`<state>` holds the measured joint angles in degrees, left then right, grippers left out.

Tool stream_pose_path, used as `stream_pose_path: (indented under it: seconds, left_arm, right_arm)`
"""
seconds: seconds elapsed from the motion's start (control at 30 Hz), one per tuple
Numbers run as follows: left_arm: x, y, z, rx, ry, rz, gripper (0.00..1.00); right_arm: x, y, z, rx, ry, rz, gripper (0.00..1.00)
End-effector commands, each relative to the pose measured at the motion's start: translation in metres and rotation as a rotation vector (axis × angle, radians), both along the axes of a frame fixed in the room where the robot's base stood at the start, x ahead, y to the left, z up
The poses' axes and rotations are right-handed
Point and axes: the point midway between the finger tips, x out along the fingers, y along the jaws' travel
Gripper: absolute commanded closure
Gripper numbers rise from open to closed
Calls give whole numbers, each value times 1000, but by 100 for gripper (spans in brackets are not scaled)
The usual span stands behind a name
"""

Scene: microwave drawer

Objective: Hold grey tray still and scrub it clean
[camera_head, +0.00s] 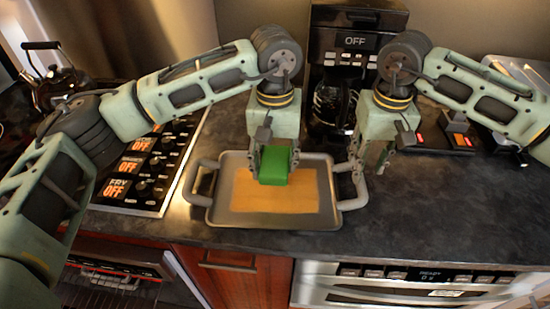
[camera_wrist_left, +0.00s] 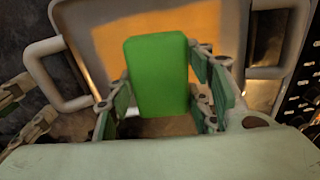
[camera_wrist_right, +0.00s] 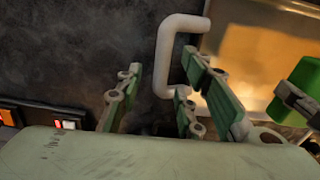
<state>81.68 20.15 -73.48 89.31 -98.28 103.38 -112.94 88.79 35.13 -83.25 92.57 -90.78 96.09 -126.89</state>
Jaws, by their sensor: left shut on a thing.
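The grey tray (camera_head: 226,195) lies on the dark counter with a handle at each end. An orange-brown patch (camera_head: 305,195) covers much of its inside. My left gripper (camera_head: 277,172) is shut on a green sponge (camera_head: 273,167) over the tray's upper middle; the sponge (camera_wrist_left: 157,75) also shows between the fingers in the left wrist view. Whether it touches the tray is unclear. My right gripper (camera_head: 372,165) is open at the tray's right handle (camera_head: 357,190). In the right wrist view, the handle (camera_wrist_right: 165,60) appears partly between the spread fingers and partly behind one finger.
A stove control panel (camera_head: 155,165) is close to the tray's left handle. A black coffee maker (camera_head: 355,45) stands behind the tray. A kettle (camera_head: 60,80) is at the back left, and a device with red lights (camera_head: 440,138) lies right. The front right counter is bare.

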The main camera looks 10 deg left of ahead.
Motion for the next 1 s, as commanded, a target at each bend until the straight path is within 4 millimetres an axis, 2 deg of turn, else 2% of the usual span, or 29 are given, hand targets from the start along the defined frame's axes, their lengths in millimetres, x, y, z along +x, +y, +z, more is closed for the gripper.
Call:
stream_pose_path:
  seconds: [0.2, 0.43, 0.87, 1.0]
  left_arm:
    - [0, 0, 0, 0, 0, 0, 100]
    - [0, 0, 0, 0, 0, 0, 100]
    - [0, 0, 0, 0, 0, 0, 100]
    - [0, 0, 0, 0, 0, 0, 100]
  right_arm:
    - [-1, 0, -33, 1, 3, -1, 66]
    - [0, 0, -56, 0, 3, -1, 66]
    - [0, 0, -62, 0, 1, -1, 66]
    - [0, 0, -62, 0, 1, -1, 77]
